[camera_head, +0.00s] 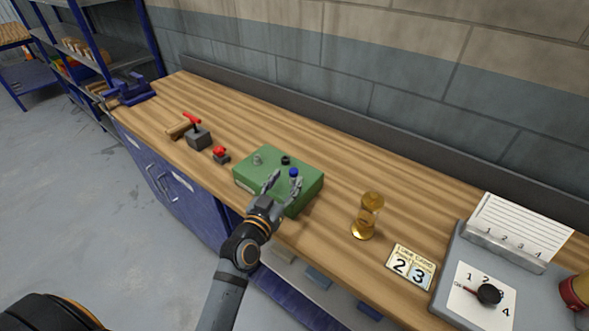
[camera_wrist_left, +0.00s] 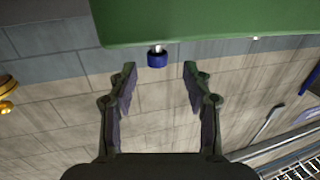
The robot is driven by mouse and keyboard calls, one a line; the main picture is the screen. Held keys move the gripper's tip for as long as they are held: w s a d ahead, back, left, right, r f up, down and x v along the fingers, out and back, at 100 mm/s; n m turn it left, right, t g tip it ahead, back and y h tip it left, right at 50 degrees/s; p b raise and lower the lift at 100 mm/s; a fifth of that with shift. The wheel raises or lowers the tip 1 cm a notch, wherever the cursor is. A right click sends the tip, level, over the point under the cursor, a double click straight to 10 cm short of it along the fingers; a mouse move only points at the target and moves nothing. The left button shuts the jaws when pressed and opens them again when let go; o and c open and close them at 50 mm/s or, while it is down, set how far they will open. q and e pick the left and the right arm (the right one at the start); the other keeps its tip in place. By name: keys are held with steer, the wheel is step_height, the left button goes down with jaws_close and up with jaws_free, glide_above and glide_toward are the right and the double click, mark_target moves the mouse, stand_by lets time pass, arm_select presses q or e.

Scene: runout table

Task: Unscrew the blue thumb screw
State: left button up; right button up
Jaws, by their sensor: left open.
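The blue thumb screw (camera_head: 294,172) stands on the right part of the green box (camera_head: 251,182), which rests on the wooden workbench. It also shows in the left wrist view (camera_wrist_left: 157,59), with a short bright shank between its blue head and the green surface. My right gripper is not in view.
A black knob (camera_head: 285,160) and a grey knob (camera_head: 257,159) are also on the box. A red-topped button (camera_head: 220,153) and a red-handled lever block (camera_head: 199,138) stand left of it. A brass hourglass (camera_head: 368,214) and number card (camera_head: 411,266) are to the right.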

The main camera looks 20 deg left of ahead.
mark_target(294, 170)
arm_select(q)
steer(key=shift+w+d+r+p, duration=0.1)
steer(key=shift+w+r+p, duration=0.2)
steer(key=shift+p, duration=0.1)
steer(key=w, duration=0.1)
steer(key=w+p, duration=0.1)
steer(key=w, duration=0.2)
steer(key=shift+d+f, duration=0.1)
steer(key=shift+d, duration=0.25)
steer(key=shift+w+f, duration=0.15)
steer(key=shift+w, duration=0.05)
steer(key=shift+s, duration=0.15)
steer(key=shift+c, duration=1.3)
jaws_close()
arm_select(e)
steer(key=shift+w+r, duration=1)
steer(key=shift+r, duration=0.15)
arm_select(q)
steer(key=shift+r+p, duration=0.2)
steer(key=shift+p, duration=0.15)
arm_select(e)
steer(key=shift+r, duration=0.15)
